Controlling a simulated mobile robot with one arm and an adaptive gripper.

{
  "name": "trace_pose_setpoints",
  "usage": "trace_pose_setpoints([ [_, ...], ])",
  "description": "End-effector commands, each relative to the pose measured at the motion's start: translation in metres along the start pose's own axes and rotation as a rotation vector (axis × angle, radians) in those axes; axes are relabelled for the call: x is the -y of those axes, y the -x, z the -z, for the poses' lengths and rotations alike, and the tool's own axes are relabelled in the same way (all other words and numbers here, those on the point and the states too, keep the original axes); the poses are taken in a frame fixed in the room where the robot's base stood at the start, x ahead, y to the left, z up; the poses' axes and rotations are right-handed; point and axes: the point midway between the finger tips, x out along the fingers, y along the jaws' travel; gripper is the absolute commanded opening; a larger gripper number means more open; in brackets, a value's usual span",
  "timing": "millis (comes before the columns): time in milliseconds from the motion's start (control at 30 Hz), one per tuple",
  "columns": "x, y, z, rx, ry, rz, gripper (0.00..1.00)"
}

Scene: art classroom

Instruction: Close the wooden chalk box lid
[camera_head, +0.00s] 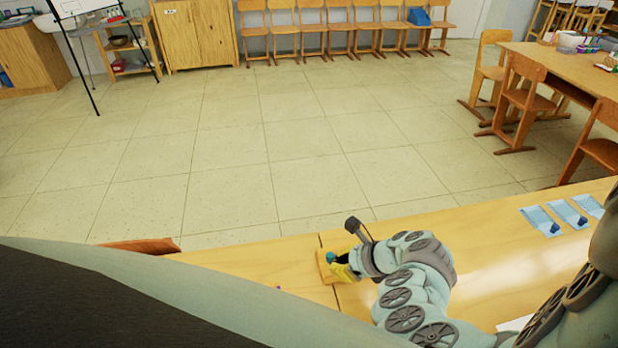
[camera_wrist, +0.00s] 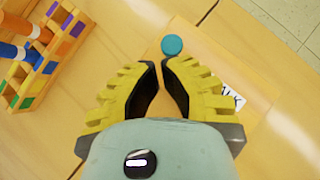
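The wooden chalk box (camera_wrist: 205,52) lies under my gripper in the wrist view. A white label with partly visible dark letters (camera_wrist: 231,98) shows beside the right finger. A round teal knob (camera_wrist: 172,45) is just ahead of the fingertips; I cannot tell whether they touch it. In the head view the box (camera_head: 323,268) and knob (camera_head: 331,257) show at the table's far edge, partly hidden by my gripper (camera_head: 343,270). My yellow, black-padded fingers (camera_wrist: 160,66) converge, their tips almost together with nothing visible between them. How far the lid stands open is unclear.
A wooden rack with coloured squares and blue and orange cylinders (camera_wrist: 40,52) stands left in the wrist view. The table (camera_head: 455,235) has blue-and-white packets (camera_head: 540,220) at right. Floor (camera_head: 250,150) beyond is clear. An orange-brown object (camera_head: 140,245) shows at left.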

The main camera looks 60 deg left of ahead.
Motion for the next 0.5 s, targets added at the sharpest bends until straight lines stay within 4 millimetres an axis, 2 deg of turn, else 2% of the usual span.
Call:
trace_pose_setpoints([
  [500,-0.001,0.053,0.0,-0.001,0.0,-0.001,0.0],
])
